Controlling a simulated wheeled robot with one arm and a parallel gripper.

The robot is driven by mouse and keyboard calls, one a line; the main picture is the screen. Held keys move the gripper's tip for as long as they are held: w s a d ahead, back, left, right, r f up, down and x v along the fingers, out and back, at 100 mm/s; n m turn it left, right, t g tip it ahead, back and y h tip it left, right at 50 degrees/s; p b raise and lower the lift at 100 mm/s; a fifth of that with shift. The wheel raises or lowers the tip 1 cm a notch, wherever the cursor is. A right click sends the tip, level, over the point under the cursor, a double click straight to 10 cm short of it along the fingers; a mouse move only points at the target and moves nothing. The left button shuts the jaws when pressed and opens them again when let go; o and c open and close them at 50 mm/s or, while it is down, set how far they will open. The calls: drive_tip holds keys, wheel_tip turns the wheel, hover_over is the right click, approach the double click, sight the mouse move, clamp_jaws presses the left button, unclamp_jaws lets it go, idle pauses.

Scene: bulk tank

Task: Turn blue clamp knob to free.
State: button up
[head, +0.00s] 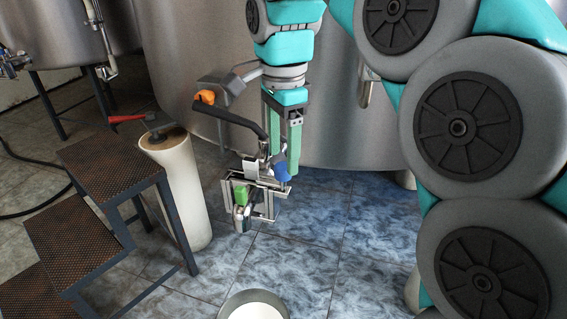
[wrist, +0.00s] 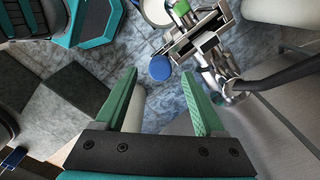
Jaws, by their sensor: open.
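The blue clamp knob (head: 283,176) sits on the right side of a metal clamp fixture (head: 262,200), low in front of the large steel tank. In the wrist view the round blue knob (wrist: 159,68) lies beyond and between my fingertips. My gripper (head: 284,160) points down just above the knob in the head view, with its green fingers apart and nothing between them. The wrist view also shows my open gripper (wrist: 158,76). I cannot tell whether a finger touches the knob. A green part (head: 241,194) is on the left side of the fixture.
A dark bar with an orange end (head: 207,97) rises left of my gripper. A white cylinder (head: 180,185) with a red-handled tool (head: 128,118) near its top stands beside dark steps (head: 115,160). A round white container (head: 254,307) is on the floor in front.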

drive_tip(key=shift+f, duration=1.35)
drive_tip(key=shift+c, duration=0.3)
clamp_jaws()
